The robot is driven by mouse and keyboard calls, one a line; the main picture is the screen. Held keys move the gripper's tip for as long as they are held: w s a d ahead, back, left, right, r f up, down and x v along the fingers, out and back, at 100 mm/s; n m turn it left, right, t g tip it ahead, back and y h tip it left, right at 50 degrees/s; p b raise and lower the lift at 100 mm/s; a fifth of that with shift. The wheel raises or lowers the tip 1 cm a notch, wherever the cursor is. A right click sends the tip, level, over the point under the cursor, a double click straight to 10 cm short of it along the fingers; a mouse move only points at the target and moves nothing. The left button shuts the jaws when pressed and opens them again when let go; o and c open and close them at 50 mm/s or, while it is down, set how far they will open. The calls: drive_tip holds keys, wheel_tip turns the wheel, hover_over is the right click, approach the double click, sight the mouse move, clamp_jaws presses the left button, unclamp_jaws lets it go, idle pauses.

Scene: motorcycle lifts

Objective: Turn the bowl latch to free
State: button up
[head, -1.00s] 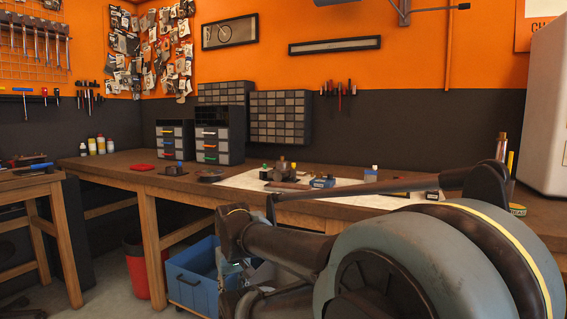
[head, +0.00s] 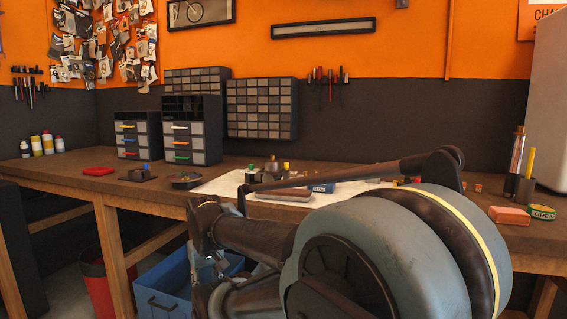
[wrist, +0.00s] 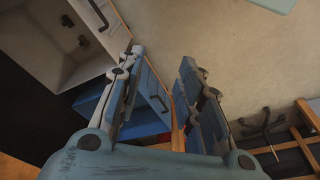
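A small metal part with green and yellow bits (head: 268,172) stands on the white mat (head: 215,186) on the workbench. I cannot make out a bowl latch on it at this size, and my own arm covers part of the mat. My gripper (wrist: 162,60) shows in the wrist view with its two fingers apart and nothing between them. It points down at the floor, over the blue crate (wrist: 153,92), away from the bench top. In the head view I cannot pick out the fingers clearly.
The wooden workbench (head: 60,182) runs across the view. Drawer cabinets (head: 192,130) stand at its back. A pink block (head: 510,215), a grease tin (head: 541,213) and a pen cup (head: 518,187) sit at right. A red bin (head: 97,287) and the blue crate (head: 165,285) are below.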

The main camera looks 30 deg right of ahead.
drive_tip(key=shift+o, duration=0.6)
drive_tip(key=w+d+r+m, duration=0.3)
drive_tip(key=w+r, duration=0.1)
drive_tip(key=r, duration=0.4)
drive_tip(key=w+d+r+m, duration=0.2)
drive_tip(key=w+r+m, duration=0.15)
drive_tip(key=r, duration=0.35)
wheel_tip(320, 180, up, 30)
drive_tip(key=m+g, duration=0.2)
drive_tip(key=m, duration=1.8)
hover_over(286, 167)
drive_tip(key=shift+n, duration=0.25)
drive_tip(key=f, duration=1.7)
drive_tip(key=shift+w+d+f, duration=0.1)
drive_tip(key=shift+w+d, duration=0.25)
drive_tip(key=shift+d, duration=0.05)
drive_tip(key=shift+c, duration=0.4)
clamp_jaws()
